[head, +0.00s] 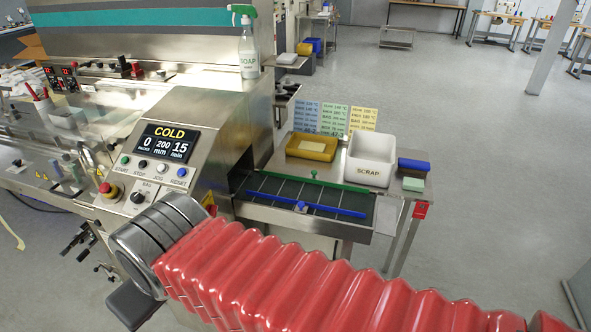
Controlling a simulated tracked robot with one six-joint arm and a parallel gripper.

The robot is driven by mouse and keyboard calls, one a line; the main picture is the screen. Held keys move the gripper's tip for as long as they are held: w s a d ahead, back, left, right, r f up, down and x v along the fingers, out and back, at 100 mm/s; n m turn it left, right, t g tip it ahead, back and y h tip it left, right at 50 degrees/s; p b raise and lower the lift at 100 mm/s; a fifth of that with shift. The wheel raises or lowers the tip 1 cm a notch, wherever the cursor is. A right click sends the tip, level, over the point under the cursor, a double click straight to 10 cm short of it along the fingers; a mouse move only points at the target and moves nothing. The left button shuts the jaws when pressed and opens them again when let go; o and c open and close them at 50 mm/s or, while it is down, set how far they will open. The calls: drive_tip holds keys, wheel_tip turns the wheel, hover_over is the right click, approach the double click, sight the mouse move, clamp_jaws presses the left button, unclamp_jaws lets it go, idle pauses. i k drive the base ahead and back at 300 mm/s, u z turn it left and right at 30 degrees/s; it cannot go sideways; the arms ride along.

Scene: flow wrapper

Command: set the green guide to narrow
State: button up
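The green guide (345,184) is a thin green rail along the far side of the dark outfeed belt (345,223), with a small green knob (313,173) near its middle. A blue guide (335,211) with a blue knob (301,205) runs along the near side. A wide strip of slatted belt shows between the two rails. No narrow or wide marking is readable. My arm, in a red ribbed sleeve, crosses the lower picture and ends in metal rings left of the belt. My gripper's fingers are not visible, so nothing shows at the green guide.
A yellow tray (293,147) and a white SCRAP bin (352,171) stand behind the belt, with coloured cards (335,119) farther back. A blue object (414,165) lies right of the bin. The control panel (166,143) reads COLD. Open floor lies to the right.

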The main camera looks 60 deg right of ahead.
sight(313, 179)
drive_tip(key=u, duration=0.6)
drive_tip(key=k, duration=0.8)
drive_tip(key=z, duration=1.25)
drive_tip(key=i, duration=1)
drive_tip(key=z, duration=0.1)
